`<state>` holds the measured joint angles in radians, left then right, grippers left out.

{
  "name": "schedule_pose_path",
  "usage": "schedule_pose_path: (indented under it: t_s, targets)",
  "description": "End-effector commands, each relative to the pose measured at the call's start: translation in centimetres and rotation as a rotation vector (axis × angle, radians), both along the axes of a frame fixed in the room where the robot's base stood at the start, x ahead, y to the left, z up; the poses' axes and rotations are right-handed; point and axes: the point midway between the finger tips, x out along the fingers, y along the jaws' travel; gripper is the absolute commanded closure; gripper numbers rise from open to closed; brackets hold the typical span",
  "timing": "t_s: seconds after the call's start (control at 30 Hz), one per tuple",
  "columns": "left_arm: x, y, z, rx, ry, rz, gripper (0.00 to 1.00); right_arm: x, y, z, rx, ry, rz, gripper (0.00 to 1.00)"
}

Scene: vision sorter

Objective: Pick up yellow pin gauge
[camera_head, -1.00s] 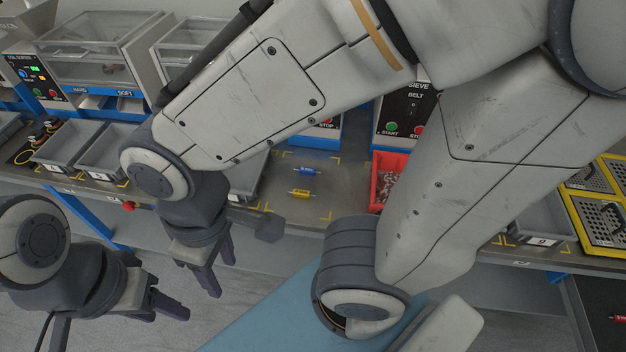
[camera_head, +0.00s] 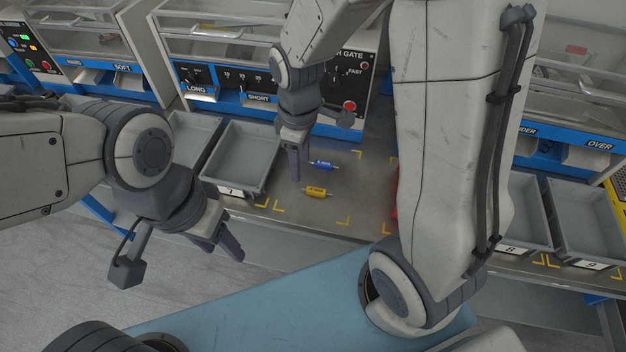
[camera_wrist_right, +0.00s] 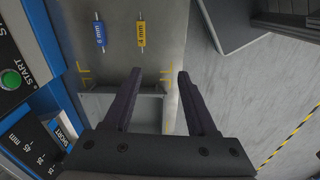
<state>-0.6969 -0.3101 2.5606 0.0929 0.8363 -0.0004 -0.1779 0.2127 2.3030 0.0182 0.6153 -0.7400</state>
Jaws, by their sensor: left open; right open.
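The yellow pin gauge (camera_head: 315,192) lies on the grey bench top, just in front of a blue pin gauge (camera_head: 321,164). In the right wrist view the yellow pin gauge (camera_wrist_right: 141,34) is beyond the fingertips, with the blue one (camera_wrist_right: 100,34) to its left. My right gripper (camera_head: 296,168) is open and empty, left of both gauges in the head view. Its two spread fingers also show in the right wrist view (camera_wrist_right: 159,76). My left gripper (camera_head: 228,248) is open and empty in front of the bench, over the floor.
A grey bin (camera_head: 240,160) marked 7 stands left of the gauges. Machines with blue fronts (camera_head: 235,100) line the back. Grey bins (camera_head: 590,218) stand at right. My right arm hides part of a red bin.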

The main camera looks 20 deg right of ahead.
Motion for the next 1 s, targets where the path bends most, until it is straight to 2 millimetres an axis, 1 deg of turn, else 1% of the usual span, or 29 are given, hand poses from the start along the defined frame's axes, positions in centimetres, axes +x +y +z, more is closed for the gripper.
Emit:
schedule_pose_path:
  t_s: [0.03,0.1,0.2,0.4,0.5,0.67,0.9,1.0]
  targets:
    - [0.0,0.0,-0.9,0.0,0.0,0.0,0.5,1.0,-1.5,-2.0,-0.005,0.009,0.012,0.43]
    - [0.0,0.0,-1.2,0.0,0.0,0.0,0.5,2.0,-2.8,-3.3,-0.009,0.009,0.044,0.43]
    - [0.0,0.0,-1.5,-0.001,-0.001,0.0,0.5,2.6,-3.8,-4.8,-0.013,0.011,0.068,0.43]
    - [0.0,0.0,-1.8,-0.001,-0.001,0.0,0.5,2.6,-3.9,-7.9,-0.014,0.012,0.076,0.43]
    - [0.0,0.0,-2.0,-0.001,-0.001,0.0,0.5,2.6,-3.9,-8.9,-0.013,0.01,0.075,0.43]
    - [0.0,0.0,-2.1,-0.001,-0.001,0.0,0.5,2.5,-3.9,-10.0,-0.013,0.011,0.075,0.43]
    - [0.0,0.0,-2.4,-0.001,-0.001,0.0,0.5,2.2,-4.0,-13.6,-0.012,0.013,0.074,0.43]
    - [0.0,0.0,-2.5,-0.001,-0.001,0.0,0.5,2.3,-4.0,-14.3,-0.013,0.01,0.074,0.43]
